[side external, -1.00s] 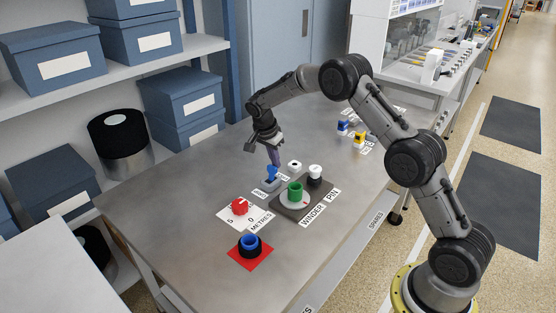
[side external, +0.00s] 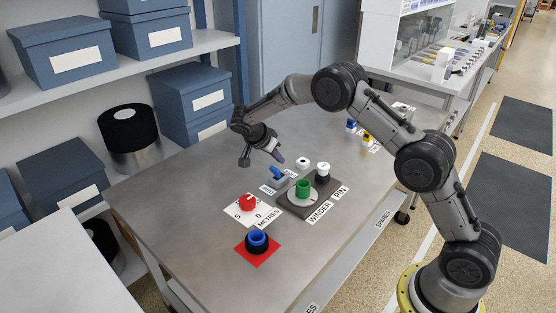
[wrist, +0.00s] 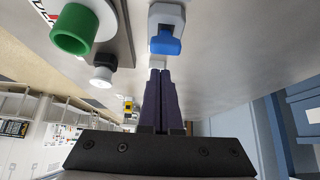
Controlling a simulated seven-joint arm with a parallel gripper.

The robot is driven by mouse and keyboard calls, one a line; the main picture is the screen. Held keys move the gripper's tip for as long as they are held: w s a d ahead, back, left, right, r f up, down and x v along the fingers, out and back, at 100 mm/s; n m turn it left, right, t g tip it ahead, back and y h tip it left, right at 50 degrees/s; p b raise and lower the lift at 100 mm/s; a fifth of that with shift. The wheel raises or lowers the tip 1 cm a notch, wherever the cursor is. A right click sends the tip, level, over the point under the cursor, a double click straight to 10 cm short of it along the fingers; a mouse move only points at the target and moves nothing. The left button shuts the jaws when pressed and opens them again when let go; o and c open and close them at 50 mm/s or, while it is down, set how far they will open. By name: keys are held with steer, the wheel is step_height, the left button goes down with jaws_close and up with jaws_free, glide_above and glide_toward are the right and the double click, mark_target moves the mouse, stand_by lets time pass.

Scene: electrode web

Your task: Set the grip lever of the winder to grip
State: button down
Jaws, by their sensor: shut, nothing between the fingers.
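The grip lever (side external: 277,174) is a blue handle on a small grey block beside the winder (side external: 303,193). It leans up and to the left in the side view. Small labels lie by its block, too small to read. The winder has a green hub on a pale disc with a dark base plate. My gripper (side external: 281,158) has purple fingers, is shut and empty, and hangs just above and behind the lever, apparently apart from it. In the wrist view the closed fingertips (wrist: 160,73) point toward the blue lever (wrist: 165,45), with a gap between.
A white-topped black pin (side external: 323,170) and a white cap (side external: 302,162) stand near the winder. A red knob (side external: 247,202) sits on the METRES card, and a blue ring (side external: 257,240) on a red square. Yellow and blue parts lie at the back. The table's left front is clear.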

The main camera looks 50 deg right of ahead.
steer(key=shift+r, duration=0.25)
steer(key=shift+d+r, duration=0.25)
steer(key=shift+d, duration=0.2)
steer(key=d+r+v, duration=0.1)
steer(key=v, duration=0.8)
steer(key=shift+d+r, duration=0.1)
